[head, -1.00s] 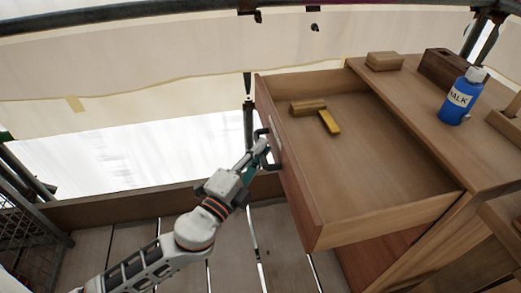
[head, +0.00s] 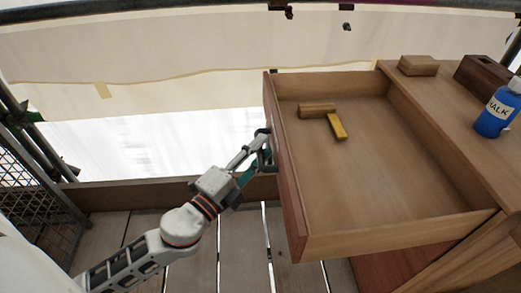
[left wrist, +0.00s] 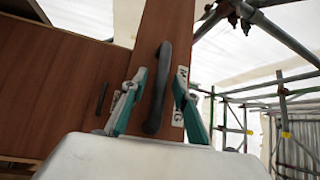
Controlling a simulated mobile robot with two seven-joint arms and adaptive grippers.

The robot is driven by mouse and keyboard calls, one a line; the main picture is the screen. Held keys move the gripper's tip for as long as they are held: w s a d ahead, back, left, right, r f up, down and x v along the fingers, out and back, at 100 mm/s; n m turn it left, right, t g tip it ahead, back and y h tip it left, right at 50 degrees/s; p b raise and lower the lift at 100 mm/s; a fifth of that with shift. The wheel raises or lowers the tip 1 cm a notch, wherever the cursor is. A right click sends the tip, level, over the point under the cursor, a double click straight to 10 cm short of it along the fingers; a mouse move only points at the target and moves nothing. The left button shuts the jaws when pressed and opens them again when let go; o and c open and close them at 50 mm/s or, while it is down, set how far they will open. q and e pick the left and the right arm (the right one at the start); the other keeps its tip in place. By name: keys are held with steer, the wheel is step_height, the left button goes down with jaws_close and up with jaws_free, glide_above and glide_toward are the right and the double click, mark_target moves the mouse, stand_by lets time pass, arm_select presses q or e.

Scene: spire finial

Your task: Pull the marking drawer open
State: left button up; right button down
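The marking drawer (head: 400,234) stands well out of the wooden cabinet in the head view, its inside in plain sight. Its reddish front (left wrist: 165,30) carries a black bar handle (left wrist: 158,90) and a pale label (left wrist: 180,90), partly covered by a finger. My left gripper (head: 258,158) is at the drawer front. In the left wrist view its teal fingers (left wrist: 157,100) stand apart on either side of the handle, with gaps visible, so it looks open around it. My right gripper is not in view.
A wooden piece (head: 317,110) and a yellow block (head: 337,127) lie in the drawer. A blue chalk bottle (head: 495,112), a wooden block (head: 418,65) and a dark wooden box (head: 487,76) stand on the cabinet top. Scaffold mesh (head: 35,160) is at left.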

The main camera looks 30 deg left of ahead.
arm_select(q)
steer(key=shift+s+a+f, duration=0.1)
steer(key=shift+s, duration=0.35)
steer(key=v, duration=1.1)
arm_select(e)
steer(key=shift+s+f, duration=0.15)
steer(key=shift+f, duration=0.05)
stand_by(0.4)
